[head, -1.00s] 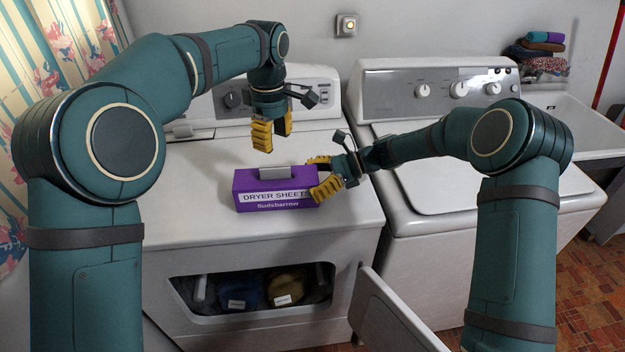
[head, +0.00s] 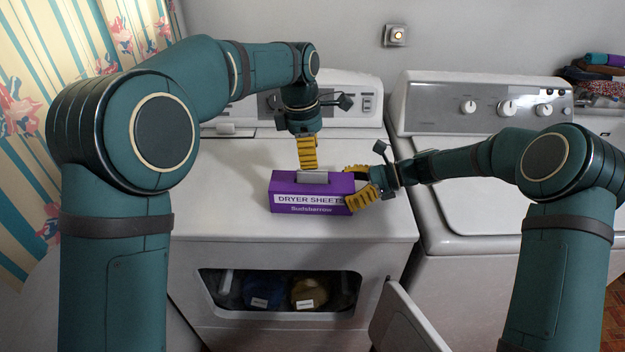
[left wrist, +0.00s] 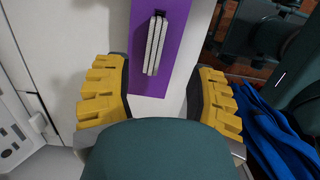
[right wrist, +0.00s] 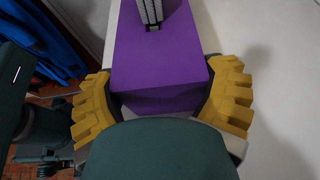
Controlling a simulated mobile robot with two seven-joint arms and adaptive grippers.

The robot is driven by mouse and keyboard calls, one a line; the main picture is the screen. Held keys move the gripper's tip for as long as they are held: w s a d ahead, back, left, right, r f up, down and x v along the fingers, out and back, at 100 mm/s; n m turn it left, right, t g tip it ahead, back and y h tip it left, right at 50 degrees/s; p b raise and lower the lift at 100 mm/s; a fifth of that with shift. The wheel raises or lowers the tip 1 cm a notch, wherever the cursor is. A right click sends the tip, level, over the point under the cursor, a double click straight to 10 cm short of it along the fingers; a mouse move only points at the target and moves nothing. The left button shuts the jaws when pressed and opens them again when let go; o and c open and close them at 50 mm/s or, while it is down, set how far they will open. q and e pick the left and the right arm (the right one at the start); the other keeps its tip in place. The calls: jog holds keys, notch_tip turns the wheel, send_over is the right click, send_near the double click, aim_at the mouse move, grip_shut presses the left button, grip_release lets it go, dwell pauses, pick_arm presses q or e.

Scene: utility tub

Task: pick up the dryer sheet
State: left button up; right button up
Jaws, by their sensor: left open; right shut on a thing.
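A purple dryer sheet box (head: 290,201) stands on the white dryer top. A grey-white dryer sheet (head: 312,177) sticks up from the slot in its top; it also shows in the left wrist view (left wrist: 156,44) and the right wrist view (right wrist: 149,10). My right gripper (head: 358,187) is shut on the right end of the box; its yellow fingers lie on either side of the box in the right wrist view (right wrist: 160,95). My left gripper (head: 308,163) is open and empty, pointing down just above and behind the sheet. In the left wrist view its fingers (left wrist: 155,90) are wide apart.
The dryer top (head: 225,185) is clear around the box. The dryer door (head: 405,322) hangs open below, with laundry inside. A washer (head: 470,195) stands to the right, and control panels rise behind both machines.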

aim_at(312, 173)
pick_arm(q)
jog(key=shift+w+d+f, duration=0.1)
jog(key=shift+w+f, duration=0.05)
jog(key=shift+f, duration=1)
jog(key=shift+w+d+f, duration=0.1)
jog(key=shift+f, duration=1.05)
jog(key=shift+w+d+f, duration=0.1)
jog(key=shift+w+f, duration=0.05)
jog(key=shift+f, duration=1)
jog(key=c, duration=0.9)
